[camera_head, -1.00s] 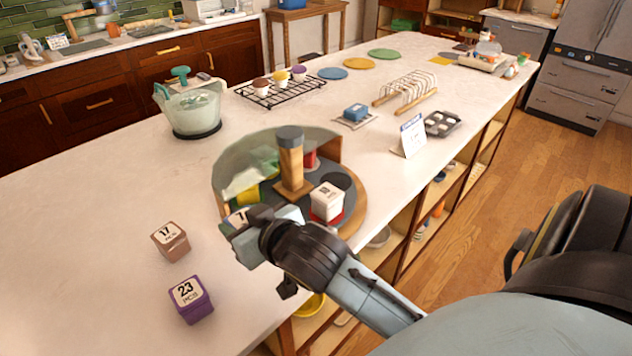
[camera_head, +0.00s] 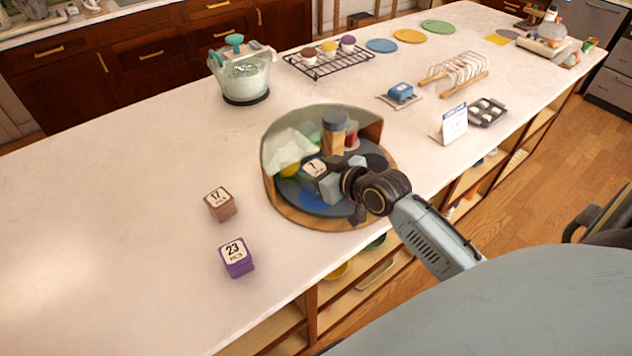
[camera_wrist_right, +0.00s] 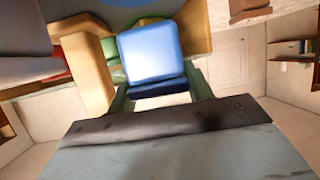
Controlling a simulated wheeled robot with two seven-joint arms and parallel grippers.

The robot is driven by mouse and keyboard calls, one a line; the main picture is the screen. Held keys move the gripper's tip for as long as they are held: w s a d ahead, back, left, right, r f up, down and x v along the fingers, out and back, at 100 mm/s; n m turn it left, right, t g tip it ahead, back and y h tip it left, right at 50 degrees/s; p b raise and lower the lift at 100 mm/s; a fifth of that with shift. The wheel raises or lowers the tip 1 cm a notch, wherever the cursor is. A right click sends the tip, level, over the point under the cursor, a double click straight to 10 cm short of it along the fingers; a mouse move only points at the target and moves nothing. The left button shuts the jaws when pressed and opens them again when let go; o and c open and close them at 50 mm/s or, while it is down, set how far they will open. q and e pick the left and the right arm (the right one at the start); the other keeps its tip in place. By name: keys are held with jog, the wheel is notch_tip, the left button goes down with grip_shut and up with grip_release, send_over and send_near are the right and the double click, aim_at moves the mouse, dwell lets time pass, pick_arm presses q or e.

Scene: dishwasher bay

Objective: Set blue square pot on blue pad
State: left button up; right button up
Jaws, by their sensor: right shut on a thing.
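The blue square pot (camera_wrist_right: 152,50) is between the fingers of my right gripper (camera_wrist_right: 159,92) in the wrist view. In the head view the pot (camera_head: 312,170) shows its lid, marked 7, over the round turntable (camera_head: 292,215). My right gripper (camera_head: 330,186) is shut on it, partly hiding its side. The blue pad (camera_head: 315,200) is a round patch on the turntable's near side, just below the pot in the picture. The pot appears held above the turntable; the gap beneath it is not clear. My left gripper is not in view.
A post (camera_head: 335,132) stands mid-turntable, with a curved, partly clear wall (camera_head: 365,122) behind. A yellow pot (camera_head: 290,169) and a red one (camera_head: 352,136) are inside. A brown pot (camera_head: 220,205) and purple pot (camera_head: 237,258) stand on the counter, which is clear to the left.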

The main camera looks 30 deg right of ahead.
jog(key=shift+f, duration=1.8)
jog(key=o, duration=1.1)
jog(key=shift+f, duration=0.15)
jog(key=shift+r, duration=0.2)
jog(key=v, duration=1.2)
